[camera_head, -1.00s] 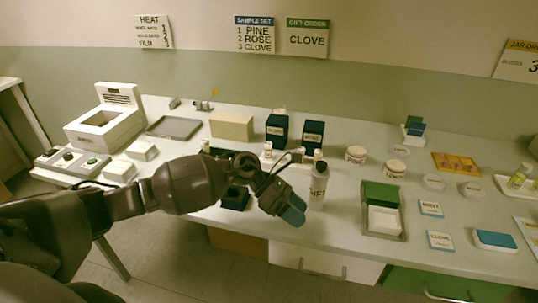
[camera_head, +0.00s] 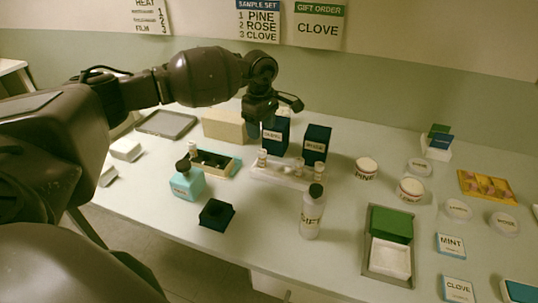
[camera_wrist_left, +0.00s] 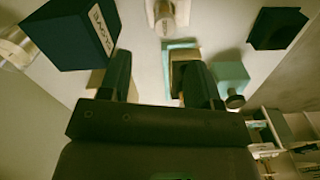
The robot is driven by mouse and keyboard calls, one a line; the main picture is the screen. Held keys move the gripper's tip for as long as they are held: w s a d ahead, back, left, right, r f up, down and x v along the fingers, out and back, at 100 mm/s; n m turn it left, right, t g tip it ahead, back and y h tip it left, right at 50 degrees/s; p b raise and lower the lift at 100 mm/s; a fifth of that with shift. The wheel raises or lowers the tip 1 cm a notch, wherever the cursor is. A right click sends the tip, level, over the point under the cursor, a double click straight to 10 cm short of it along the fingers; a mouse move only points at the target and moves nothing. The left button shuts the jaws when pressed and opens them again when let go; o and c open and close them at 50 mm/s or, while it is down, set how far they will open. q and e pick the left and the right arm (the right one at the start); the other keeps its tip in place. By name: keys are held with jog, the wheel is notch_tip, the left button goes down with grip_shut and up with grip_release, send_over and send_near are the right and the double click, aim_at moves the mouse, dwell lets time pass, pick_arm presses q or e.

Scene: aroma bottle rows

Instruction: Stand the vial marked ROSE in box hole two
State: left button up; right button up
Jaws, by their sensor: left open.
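My left gripper (camera_head: 268,112) is raised at the back of the table, in front of the dark blue boxes in the head view. It is open, with nothing between its fingers in the left wrist view (camera_wrist_left: 160,78). A pale rack (camera_head: 262,171) right of centre holds several small vials (camera_head: 298,166); their labels are too small to read, so I cannot tell which is ROSE. A tan box (camera_head: 232,170) with a dark holed insert stands left of the rack. A small light vial (camera_head: 192,148) shows at its left end; whether it is in a hole is unclear. My right gripper is out of view.
A teal bottle (camera_head: 187,182), a black block (camera_head: 216,214) and a white dark-capped bottle (camera_head: 311,213) stand in front. Two dark blue boxes (camera_head: 316,142) stand behind the rack. A wall sign (camera_head: 258,24) lists PINE, ROSE, CLOVE. The front left table is clear.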

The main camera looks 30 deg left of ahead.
aim_at(262, 151)
pick_arm(q)
jog(key=shift+s+f, duration=0.15)
jog(key=shift+f, duration=0.3)
jog(key=f, duration=0.3)
jog(key=shift+s+f, duration=0.2)
jog(key=shift+f, duration=0.35)
jog(key=shift+d+f, duration=0.1)
jog(key=shift+f, duration=0.3)
notch_tip(262, 151, down, 4)
jog(key=shift+d+f, duration=0.1)
jog(key=shift+f, duration=0.15)
jog(key=c, duration=1)
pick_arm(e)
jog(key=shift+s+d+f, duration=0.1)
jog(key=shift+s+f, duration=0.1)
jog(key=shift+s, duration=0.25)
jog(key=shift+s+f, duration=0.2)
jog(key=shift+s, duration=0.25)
